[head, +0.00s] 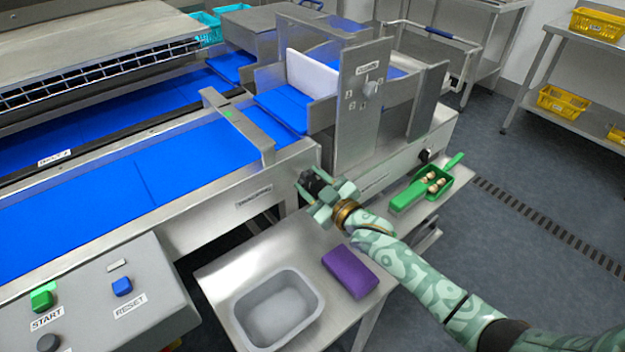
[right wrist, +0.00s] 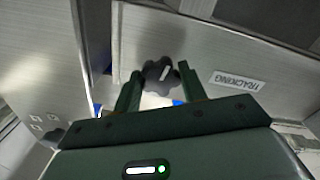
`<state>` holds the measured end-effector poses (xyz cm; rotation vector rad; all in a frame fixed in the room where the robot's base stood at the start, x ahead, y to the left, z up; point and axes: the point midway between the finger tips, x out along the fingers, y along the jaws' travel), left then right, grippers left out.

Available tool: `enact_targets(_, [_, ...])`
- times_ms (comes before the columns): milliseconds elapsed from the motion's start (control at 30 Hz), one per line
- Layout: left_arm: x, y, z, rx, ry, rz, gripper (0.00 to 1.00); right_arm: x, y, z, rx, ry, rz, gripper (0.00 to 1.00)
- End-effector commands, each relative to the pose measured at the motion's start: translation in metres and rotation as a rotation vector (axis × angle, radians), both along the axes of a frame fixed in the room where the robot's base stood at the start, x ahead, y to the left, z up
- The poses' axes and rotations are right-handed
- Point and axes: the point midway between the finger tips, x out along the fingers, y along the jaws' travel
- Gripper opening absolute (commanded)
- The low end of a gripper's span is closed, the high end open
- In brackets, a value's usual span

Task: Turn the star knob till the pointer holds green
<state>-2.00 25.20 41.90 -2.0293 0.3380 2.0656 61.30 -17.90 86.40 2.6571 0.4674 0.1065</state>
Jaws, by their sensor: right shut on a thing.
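The dark star knob (right wrist: 158,75) shows in the right wrist view, on a metal face beside the TRACKING label (right wrist: 237,81). It has a pale line across its front. My right gripper (right wrist: 160,90) is shut on the knob, a finger on each side. In the head view my right gripper (head: 318,192) is at the end of the blue belt's (head: 150,175) side frame, and it mostly hides the knob. A small green mark (head: 227,113) shows on the metal bar over the belt; I cannot make out a pointer there. My left gripper is not in view.
A green scoop (head: 425,187) with dates lies to the right. An upright metal plate (head: 360,115) with a dial stands behind my gripper. A control box (head: 90,295) is at front left.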

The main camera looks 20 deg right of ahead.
Motion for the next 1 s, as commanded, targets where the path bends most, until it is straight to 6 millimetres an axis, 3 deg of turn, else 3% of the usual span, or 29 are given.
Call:
enact_targets(67, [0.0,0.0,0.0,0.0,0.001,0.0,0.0,0.0,0.0,-0.001,0.0,0.0,0.001,0.19])
enact_targets(100, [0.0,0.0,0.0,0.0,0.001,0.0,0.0,0.0,0.0,-0.001,-0.001,0.001,0.0,0.5])
enact_targets(167, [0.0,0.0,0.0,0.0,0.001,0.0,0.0,0.0,0.0,-0.001,-0.001,0.001,0.0,0.63])
enact_targets(433, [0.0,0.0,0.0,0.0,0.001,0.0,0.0,-0.001,0.0,0.0,-0.002,-0.001,0.0,0.63])
enact_targets(567, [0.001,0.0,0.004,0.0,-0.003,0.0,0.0,-0.01,-0.003,0.0,-0.002,0.001,0.0,0.63])
enact_targets(667, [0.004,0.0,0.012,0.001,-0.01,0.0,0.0,-0.028,-0.01,0.003,-0.002,0.0,0.0,0.63])
enact_targets(1000, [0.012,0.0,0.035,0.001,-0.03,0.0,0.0,-0.113,-0.041,0.002,-0.004,0.001,0.0,0.63])
